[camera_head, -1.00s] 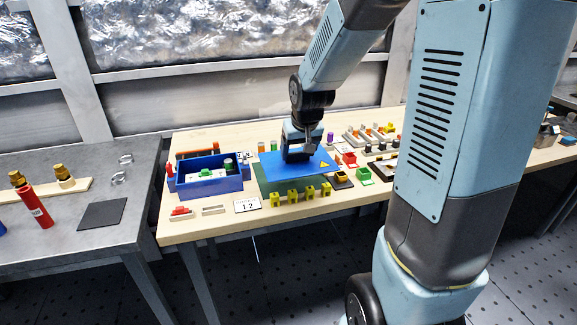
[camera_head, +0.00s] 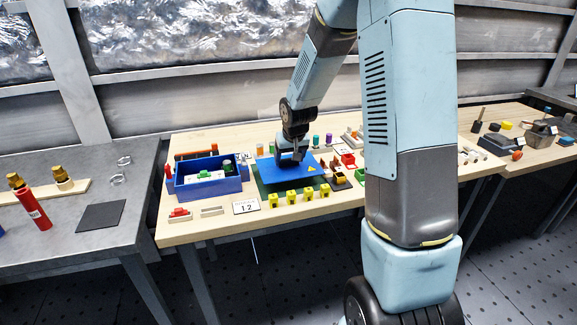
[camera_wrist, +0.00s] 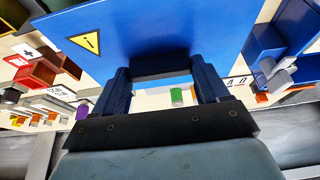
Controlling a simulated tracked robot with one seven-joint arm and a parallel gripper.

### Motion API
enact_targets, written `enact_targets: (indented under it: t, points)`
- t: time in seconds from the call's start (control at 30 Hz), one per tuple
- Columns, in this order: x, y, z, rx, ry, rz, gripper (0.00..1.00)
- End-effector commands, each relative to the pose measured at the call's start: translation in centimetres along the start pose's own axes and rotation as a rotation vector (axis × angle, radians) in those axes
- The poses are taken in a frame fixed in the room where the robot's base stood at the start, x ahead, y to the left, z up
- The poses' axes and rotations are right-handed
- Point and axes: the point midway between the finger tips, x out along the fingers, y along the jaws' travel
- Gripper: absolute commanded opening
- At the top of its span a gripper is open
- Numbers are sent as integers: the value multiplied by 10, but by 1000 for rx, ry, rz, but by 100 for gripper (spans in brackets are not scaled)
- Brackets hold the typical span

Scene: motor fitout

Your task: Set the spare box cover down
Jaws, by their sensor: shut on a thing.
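The spare box cover (camera_head: 283,173) is a flat blue plate with a yellow warning triangle near its right corner. It lies level above or on a green mat (camera_head: 263,189); from here I cannot tell whether it touches. Most of the mat is hidden under the cover.
A blue open box (camera_head: 208,188) with parts inside stands just left of the cover. Several yellow clips (camera_head: 290,197) line the mat's front edge. A card marked 12 (camera_head: 246,207) lies at the front. Small coloured parts crowd the right and back.

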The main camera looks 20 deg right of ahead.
Motion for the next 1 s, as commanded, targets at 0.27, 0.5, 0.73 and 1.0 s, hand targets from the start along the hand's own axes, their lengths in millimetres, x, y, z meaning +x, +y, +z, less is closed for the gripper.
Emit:
enact_targets:
  t: [0.27,0.5,0.73,1.0]
  points:
    - [28,0,7,-1,-2,0,26]
    - [34,0,9,0,1,0,26]
    - [36,1,10,0,0,0,78]
    - [36,1,10,1,0,0,100]
